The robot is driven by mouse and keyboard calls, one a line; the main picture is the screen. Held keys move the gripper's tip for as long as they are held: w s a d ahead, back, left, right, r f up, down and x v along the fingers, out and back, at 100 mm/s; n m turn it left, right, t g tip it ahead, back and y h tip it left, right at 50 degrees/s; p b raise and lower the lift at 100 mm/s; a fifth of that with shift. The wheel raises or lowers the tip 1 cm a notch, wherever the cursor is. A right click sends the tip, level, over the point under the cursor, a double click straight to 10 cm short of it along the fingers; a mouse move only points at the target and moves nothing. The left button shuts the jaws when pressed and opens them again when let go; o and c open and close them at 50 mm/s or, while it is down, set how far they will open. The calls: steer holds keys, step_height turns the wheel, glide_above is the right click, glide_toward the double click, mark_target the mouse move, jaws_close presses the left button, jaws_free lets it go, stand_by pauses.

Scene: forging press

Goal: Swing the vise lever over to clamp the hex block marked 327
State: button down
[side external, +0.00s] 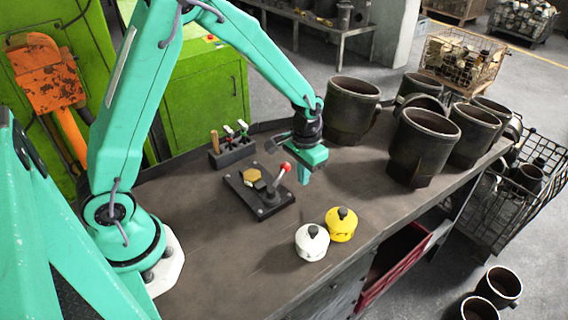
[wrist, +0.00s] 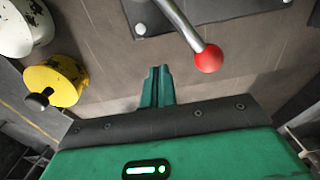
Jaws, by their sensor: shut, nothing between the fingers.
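A dark vise (side external: 262,196) sits on the bench with a brassy hex block (side external: 251,175) in it; I cannot read a number on the block. The vise lever (side external: 280,177) rises from it and ends in a red ball (side external: 286,168). In the wrist view the lever (wrist: 180,22) is a grey rod at the top, with its red ball (wrist: 208,58) above and right of my fingers. My gripper (side external: 304,181) is shut and empty, pointing down just right of the red ball. In the wrist view my gripper (wrist: 158,72) appears apart from the ball.
A white pot (side external: 312,242) and a yellow pot (side external: 341,225) with dark knobs stand in front of the vise. A rack of small tools (side external: 231,148) stands behind it. Several large dark cylinders (side external: 423,147) fill the right end. The bench's left front is clear.

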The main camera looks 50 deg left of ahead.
mark_target(287, 163)
steer(key=shift+a, duration=0.15)
steer(key=shift+s+a, duration=0.2)
steer(key=shift+a, duration=0.75)
steer(key=shift+s+a, duration=0.2)
steer(key=shift+a, duration=0.75)
steer(key=shift+s+a, duration=0.15)
steer(key=shift+a, duration=0.25)
steer(key=shift+f, duration=0.1)
steer(key=shift+s, duration=0.15)
steer(key=shift+a, duration=0.15)
steer(key=shift+a+f, duration=0.1)
steer(key=shift+a, duration=0.55)
